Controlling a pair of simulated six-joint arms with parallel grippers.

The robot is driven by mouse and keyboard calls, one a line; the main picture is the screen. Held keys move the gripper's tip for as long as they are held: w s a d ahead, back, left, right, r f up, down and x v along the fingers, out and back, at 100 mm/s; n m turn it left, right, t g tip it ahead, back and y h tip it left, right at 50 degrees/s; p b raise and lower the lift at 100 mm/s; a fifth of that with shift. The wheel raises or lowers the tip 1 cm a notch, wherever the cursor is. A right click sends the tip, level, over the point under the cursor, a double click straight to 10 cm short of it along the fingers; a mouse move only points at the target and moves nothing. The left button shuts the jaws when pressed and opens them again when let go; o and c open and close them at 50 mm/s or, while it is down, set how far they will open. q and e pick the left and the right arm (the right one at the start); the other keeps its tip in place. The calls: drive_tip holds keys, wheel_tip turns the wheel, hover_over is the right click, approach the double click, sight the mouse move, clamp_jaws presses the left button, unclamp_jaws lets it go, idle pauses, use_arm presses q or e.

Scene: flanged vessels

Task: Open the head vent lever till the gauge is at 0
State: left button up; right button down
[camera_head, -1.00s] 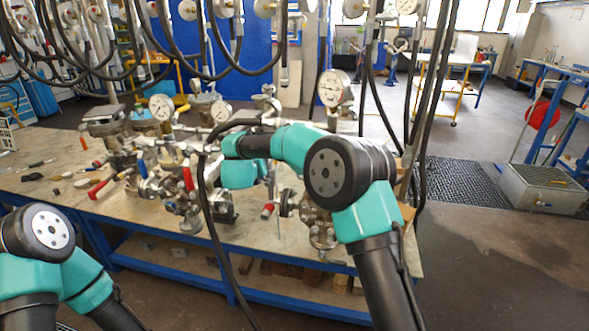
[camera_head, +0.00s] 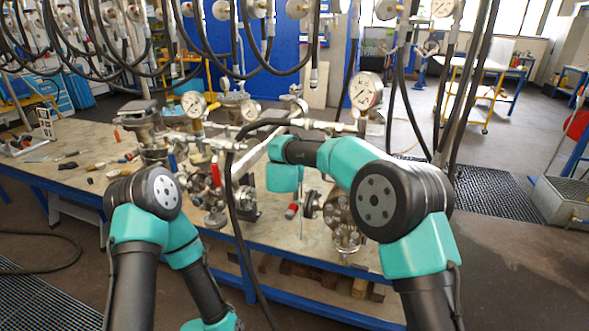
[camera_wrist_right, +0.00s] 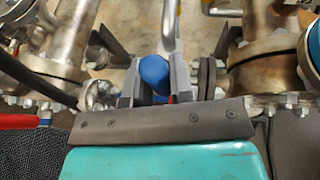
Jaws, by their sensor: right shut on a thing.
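My right gripper (camera_wrist_right: 154,78) is shut on a blue rounded handle end (camera_wrist_right: 154,70) in the right wrist view; a pale metal bar shows just beyond it. In the head view its fingers are hidden behind my right wrist, over the bench fittings. Which fitting the handle belongs to cannot be told for certain. White dial gauges stand on the piping: a large one (camera_head: 366,90) at right, and two smaller ones (camera_head: 193,104) (camera_head: 250,110) at left. Their readings are too small to tell. My left arm shows at lower left, but its gripper is out of view.
The bench (camera_head: 85,145) carries flanged vessels, a red lever (camera_head: 216,172) and a red-ended handle (camera_head: 291,211). A black hose (camera_head: 232,215) hangs over the front edge. Loose tools lie at the bench's left. More hoses hang overhead.

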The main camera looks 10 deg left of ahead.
drive_tip(key=c, duration=1)
unclamp_jaws()
drive_tip(key=v, duration=1.7)
drive_tip(key=shift+s+r, duration=0.1)
drive_tip(key=shift+s, duration=0.1)
